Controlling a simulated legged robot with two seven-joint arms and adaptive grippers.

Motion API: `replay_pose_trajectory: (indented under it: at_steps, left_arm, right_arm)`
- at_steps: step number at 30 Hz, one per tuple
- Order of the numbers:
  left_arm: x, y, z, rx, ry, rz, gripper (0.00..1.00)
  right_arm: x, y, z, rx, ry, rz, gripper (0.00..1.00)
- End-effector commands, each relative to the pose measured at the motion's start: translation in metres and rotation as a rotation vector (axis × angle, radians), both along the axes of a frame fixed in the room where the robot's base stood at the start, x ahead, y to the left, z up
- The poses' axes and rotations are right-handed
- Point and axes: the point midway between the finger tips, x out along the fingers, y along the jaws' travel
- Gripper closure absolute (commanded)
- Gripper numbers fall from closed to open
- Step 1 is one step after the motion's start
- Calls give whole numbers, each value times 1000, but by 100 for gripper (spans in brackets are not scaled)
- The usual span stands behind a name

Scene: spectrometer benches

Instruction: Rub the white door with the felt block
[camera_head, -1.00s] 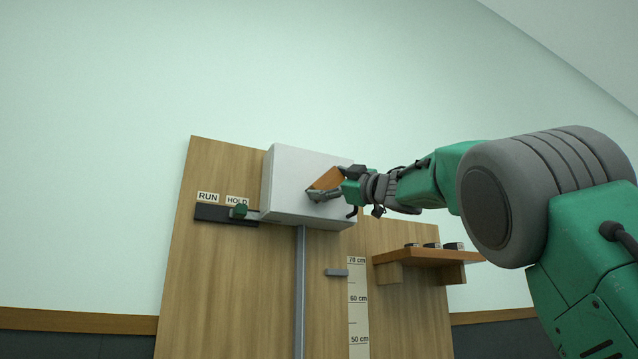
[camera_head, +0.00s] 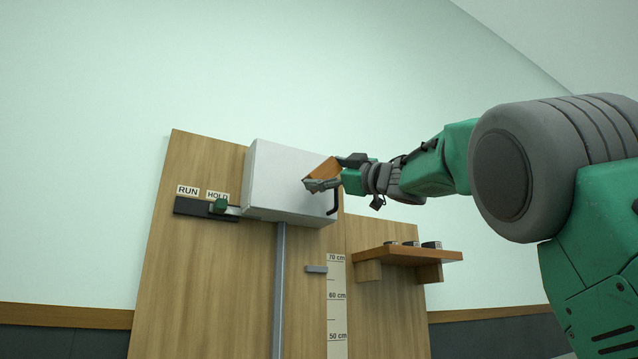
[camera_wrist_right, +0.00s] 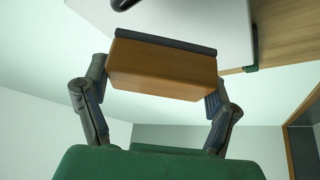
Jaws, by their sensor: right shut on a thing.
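The white door (camera_head: 285,180) is the front of a white box on a wooden panel, with a dark handle (camera_head: 333,203) near its right edge. The felt block (camera_head: 322,169) is an orange-brown block, and in the wrist view it carries a dark felt strip (camera_wrist_right: 165,44) on its far side. My right gripper (camera_head: 328,172) is shut on the block, with a finger at each end. The block is in front of the door's right part. The felt side faces the white surface (camera_wrist_right: 190,18); whether it touches is unclear. My left gripper is not in view.
A green knob (camera_head: 220,205) on a dark slide by RUN and HOLD labels is left of the box. A grey post (camera_head: 279,290), a small grey tab (camera_head: 316,269) and a centimetre scale (camera_head: 337,300) are below. A wooden shelf (camera_head: 405,255) with small dark items is at right.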

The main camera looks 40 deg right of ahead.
Motion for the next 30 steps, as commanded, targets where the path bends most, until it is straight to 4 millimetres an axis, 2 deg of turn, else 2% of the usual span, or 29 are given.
replay_pose_trajectory:
  at_steps: [4,15,24,30]
  left_arm:
    - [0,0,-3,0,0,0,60]
    - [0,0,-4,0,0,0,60]
    - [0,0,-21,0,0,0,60]
    - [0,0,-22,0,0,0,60]
  right_arm:
    - [-9,2,-1,1,0,0,43]
    - [-13,3,-1,-1,0,0,43]
    - [-36,9,-2,-1,-1,-1,43]
    - [-40,10,0,0,0,0,43]
